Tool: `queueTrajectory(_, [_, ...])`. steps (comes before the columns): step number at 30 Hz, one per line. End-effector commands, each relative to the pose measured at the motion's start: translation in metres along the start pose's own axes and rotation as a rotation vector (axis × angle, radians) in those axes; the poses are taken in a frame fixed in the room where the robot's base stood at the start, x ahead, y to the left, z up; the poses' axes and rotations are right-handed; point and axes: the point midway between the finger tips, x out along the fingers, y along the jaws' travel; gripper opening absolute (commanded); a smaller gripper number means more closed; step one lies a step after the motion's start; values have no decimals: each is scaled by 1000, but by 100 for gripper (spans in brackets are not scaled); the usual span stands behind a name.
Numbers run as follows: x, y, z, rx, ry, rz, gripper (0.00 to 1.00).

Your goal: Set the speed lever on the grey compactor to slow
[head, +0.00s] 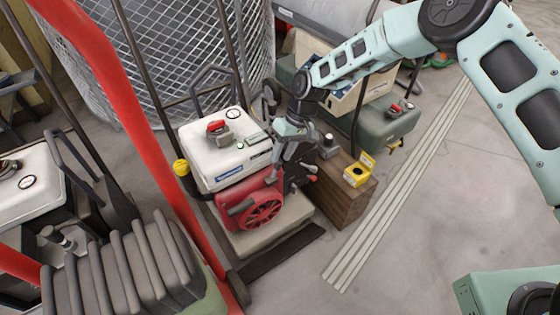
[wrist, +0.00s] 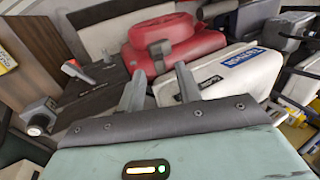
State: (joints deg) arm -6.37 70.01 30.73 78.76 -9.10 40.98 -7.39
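A compactor with a pale grey-white top housing (head: 205,155) and a red engine (head: 262,207) stands in the middle of the head view. The pale housing also shows in the wrist view (wrist: 215,78), with the red engine cover (wrist: 180,45) beside it. I cannot read any lever markings. My gripper (head: 284,168) is above the engine side of the compactor. In the wrist view its fingers (wrist: 160,78) are apart, with nothing held between them.
A wooden box (head: 342,196) with a yellow switch box (head: 357,171) stands right of the compactor. A green machine (head: 385,128) is behind it. A red post (head: 135,120) and another white machine (head: 30,185) are at left. The floor (head: 430,220) at right is clear.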

Motion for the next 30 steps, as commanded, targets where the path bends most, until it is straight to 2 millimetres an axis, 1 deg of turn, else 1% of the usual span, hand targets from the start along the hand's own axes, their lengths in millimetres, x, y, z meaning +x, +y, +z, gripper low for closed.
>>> queueTrajectory(1, [9, 1, 0, 1, -2, -1, 35])
queueTrajectory(6, [23, 0, 0, 2, 0, 0, 35])
queueTrajectory(9, [26, 0, 0, 1, 1, 0, 35])
queueTrajectory(17, [26, 0, 0, 1, 1, 0, 35])
queueTrajectory(18, [26, 0, 0, 1, 1, 0, 23])
queueTrajectory(20, [26, 0, 0, 1, 1, 0, 7])
queueTrajectory(21, [26, 0, 0, 1, 0, 0, 0])
queueTrajectory(30, [25, -2, 0, -2, -1, 17, 0])
